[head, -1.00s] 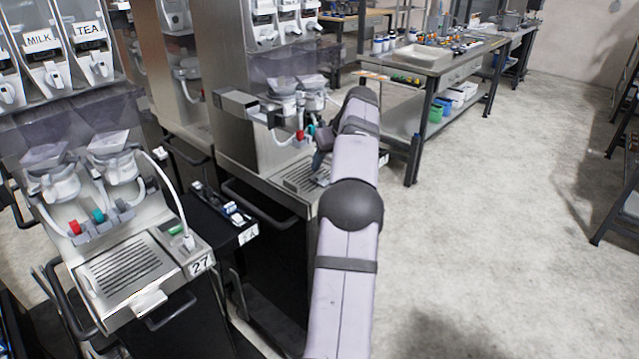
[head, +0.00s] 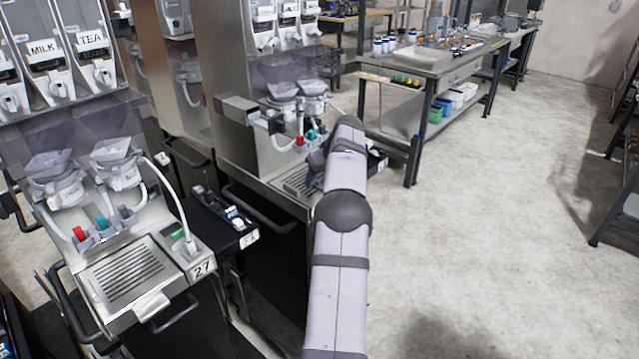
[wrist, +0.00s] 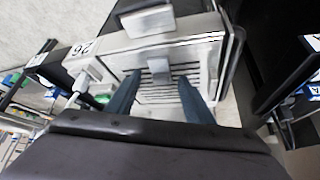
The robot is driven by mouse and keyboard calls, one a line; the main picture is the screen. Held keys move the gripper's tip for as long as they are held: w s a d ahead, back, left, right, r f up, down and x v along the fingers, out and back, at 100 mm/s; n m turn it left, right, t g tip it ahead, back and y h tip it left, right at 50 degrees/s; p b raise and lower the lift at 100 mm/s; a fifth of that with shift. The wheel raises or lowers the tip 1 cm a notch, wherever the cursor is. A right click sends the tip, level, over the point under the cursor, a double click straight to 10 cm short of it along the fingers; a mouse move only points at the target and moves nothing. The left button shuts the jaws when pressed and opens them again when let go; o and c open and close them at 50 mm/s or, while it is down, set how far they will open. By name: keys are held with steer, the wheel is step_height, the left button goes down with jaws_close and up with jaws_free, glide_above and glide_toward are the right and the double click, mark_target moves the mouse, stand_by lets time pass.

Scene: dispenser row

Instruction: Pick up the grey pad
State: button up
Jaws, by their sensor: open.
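A small grey piece (wrist: 160,69), which looks like the grey pad, lies over the slatted drip tray (wrist: 205,75) of dispenser 26 in the wrist view. A larger grey block (wrist: 148,20) stands at the tray's front edge; I cannot tell for sure which of the two is the pad. My gripper (wrist: 159,78) is open, its two dark blue fingers either side of the small piece, with no clear contact. In the head view my gripper (head: 316,160) is over the tray of the second dispenser, and the pad cannot be made out there.
Nozzles and hoses (head: 300,140) hang behind my gripper. A workbench (head: 430,62) stands at the back. The floor at right is clear.

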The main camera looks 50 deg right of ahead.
steer(key=shift+c, duration=0.6)
jaws_close()
steer(key=shift+f, duration=0.1)
steer(key=shift+s+r, duration=0.1)
steer(key=shift+r, duration=0.15)
steer(key=r, duration=0.4)
steer(key=s+r, duration=0.1)
steer(key=r, duration=0.1)
steer(key=shift+r, duration=0.15)
steer(key=s+b, duration=0.8)
steer(key=s, duration=1)
steer(key=shift+s+r, duration=0.25)
steer(key=shift+s, duration=0.15)
